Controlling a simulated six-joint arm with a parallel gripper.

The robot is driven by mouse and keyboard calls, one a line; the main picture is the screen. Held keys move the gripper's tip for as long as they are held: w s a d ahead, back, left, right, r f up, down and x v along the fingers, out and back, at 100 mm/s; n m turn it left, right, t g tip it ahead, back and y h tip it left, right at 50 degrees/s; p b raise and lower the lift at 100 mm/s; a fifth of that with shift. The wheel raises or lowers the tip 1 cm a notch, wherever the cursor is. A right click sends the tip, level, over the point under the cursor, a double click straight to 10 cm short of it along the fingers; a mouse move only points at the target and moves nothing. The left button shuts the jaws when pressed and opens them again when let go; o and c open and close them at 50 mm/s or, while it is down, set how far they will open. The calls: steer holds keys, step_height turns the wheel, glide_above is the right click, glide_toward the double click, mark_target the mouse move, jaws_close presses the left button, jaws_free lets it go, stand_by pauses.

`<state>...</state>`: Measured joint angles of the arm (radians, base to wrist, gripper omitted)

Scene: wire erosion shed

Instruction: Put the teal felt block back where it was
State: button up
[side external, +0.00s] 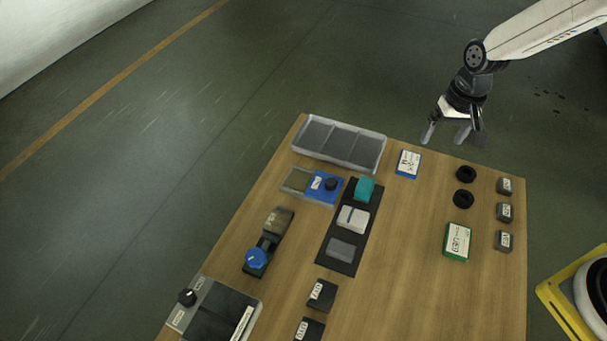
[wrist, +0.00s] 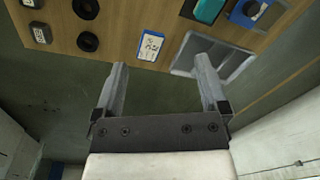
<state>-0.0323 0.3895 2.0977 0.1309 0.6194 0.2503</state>
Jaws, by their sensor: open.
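The teal felt block (side external: 365,188) sits at the far end of a black strip (side external: 338,258) on the wooden table, near the blue block with a black knob. It also shows at the top of the wrist view (wrist: 208,10). Farther along the strip are a white block (side external: 353,217) and a grey rectangle (side external: 341,250). My gripper (side external: 446,133) is open and empty, beyond the table's far edge and apart from the teal block. In the wrist view its two fingers (wrist: 162,85) are spread with nothing between them.
A grey divided tray (side external: 378,160) lies at the table's far left. A blue-edged label card (side external: 408,163), black rings (side external: 464,199), small grey blocks (side external: 504,212) and a green box (side external: 457,241) lie to the right. Bare wood (side external: 405,270) shows between the strip and green box.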

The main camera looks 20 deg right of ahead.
steer(key=s+d+r+n+t, duration=0.2)
steer(key=s+n, duration=0.1)
steer(key=s, duration=0.7)
steer(key=shift+s+d+n+h, duration=0.2)
steer(key=shift+d+n+h, duration=0.1)
steer(key=shift+n+h, duration=0.1)
steer(key=shift+r, duration=0.1)
steer(key=shift+c, duration=0.2)
